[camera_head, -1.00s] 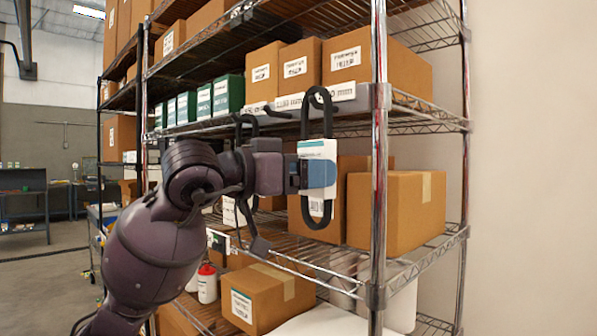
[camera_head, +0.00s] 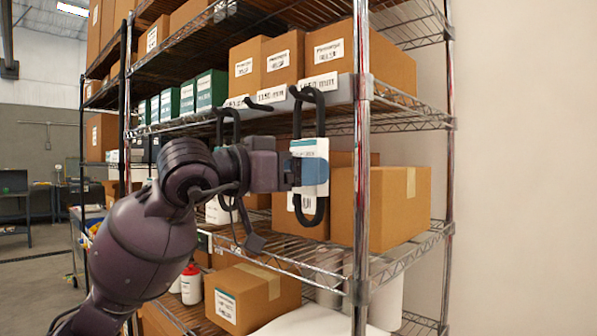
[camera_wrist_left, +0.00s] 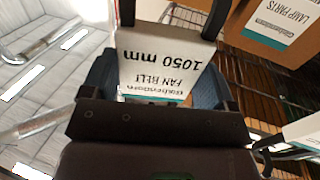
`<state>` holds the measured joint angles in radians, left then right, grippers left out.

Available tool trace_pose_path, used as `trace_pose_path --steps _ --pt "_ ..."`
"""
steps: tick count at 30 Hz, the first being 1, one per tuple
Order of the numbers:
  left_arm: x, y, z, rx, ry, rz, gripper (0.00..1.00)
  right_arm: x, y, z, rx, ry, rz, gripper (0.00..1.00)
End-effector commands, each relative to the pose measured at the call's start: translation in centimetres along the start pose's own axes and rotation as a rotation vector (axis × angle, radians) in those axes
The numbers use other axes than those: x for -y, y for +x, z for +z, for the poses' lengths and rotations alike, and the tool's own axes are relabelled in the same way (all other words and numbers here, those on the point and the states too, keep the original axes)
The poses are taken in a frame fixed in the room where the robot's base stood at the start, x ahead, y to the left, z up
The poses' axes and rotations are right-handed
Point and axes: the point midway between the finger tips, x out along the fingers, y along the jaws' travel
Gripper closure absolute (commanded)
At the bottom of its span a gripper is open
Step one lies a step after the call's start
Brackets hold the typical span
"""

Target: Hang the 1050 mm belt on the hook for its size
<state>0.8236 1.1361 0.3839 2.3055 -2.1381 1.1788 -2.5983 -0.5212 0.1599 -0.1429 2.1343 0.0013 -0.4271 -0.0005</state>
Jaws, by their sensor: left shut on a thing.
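My left gripper (camera_head: 309,172) is shut on the 1050 mm belt (camera_head: 296,118), a black loop in a white and teal card sleeve. The sleeve shows "FAN BELT 1050 mm" in the left wrist view (camera_wrist_left: 165,60). The belt hangs upright in front of the shelf edge, its top loop level with the size labels. The right-hand label (camera_head: 318,83) is partly covered and hard to read; the label beside it (camera_head: 271,95) seems to read 1150 mm. A dark hook (camera_head: 256,104) sticks out below that one. I cannot tell whether the held loop touches a hook. My right gripper is out of view.
Another black belt (camera_head: 218,127) hangs to the left, partly behind my arm. A chrome post (camera_head: 361,190) stands close to the right of the held belt. Cardboard boxes (camera_head: 385,205) fill the shelf below and behind it. A wall is at the right.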

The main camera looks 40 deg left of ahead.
Motion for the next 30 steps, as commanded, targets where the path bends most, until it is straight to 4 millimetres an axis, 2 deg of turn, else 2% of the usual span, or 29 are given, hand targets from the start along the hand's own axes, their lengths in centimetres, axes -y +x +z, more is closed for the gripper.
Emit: trace_pose_path --steps 12,13,16,25,30 --pt "0.0 0.0 -0.1 -0.002 0.001 0.0 0.47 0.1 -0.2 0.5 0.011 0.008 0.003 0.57" --pt "0.0 0.0 -0.1 -0.002 0.001 0.0 0.17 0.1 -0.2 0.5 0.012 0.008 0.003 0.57" --pt "0.0 0.0 -0.1 -0.001 0.0 0.0 0.01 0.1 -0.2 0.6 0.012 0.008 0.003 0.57" --pt "0.0 -0.2 0.0 0.0 0.0 0.0 0.0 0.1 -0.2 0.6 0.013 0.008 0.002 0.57" --pt "0.1 -1.6 0.0 0.0 0.001 -0.001 0.0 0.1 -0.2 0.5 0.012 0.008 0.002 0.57"
